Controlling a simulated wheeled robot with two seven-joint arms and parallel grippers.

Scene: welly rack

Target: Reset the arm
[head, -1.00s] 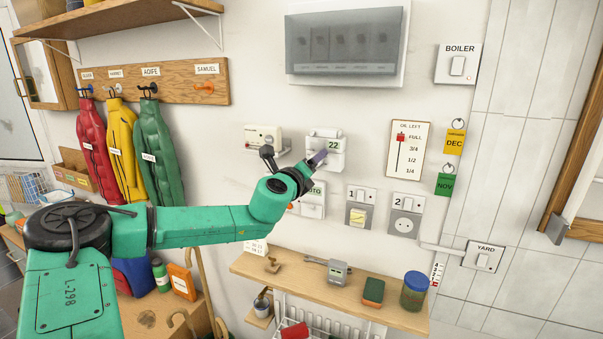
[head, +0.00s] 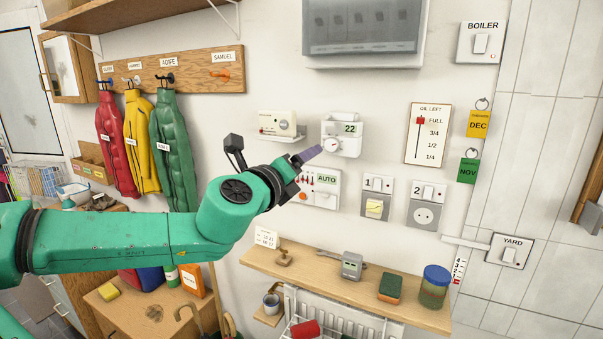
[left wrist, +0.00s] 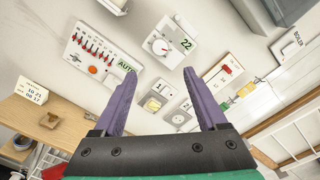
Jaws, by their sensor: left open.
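My left arm comes in from the left in the head view, and my left gripper (head: 308,156) is in front of the wall just below the thermostat (head: 342,135) reading 22. In the left wrist view the two purple fingers of the left gripper (left wrist: 160,100) are spread apart with nothing between them. The thermostat's dial (left wrist: 162,46) shows beyond the fingers. The AUTO timer panel (head: 320,188) is partly hidden behind my gripper in the head view; it also shows in the left wrist view (left wrist: 97,52). My right gripper is in neither view.
A wooden shelf (head: 345,294) below holds a grey meter (head: 352,265), a sponge (head: 390,288) and a jar (head: 434,287). Switches and a socket (head: 424,212) are on the wall to the right. Coats (head: 172,150) hang at left.

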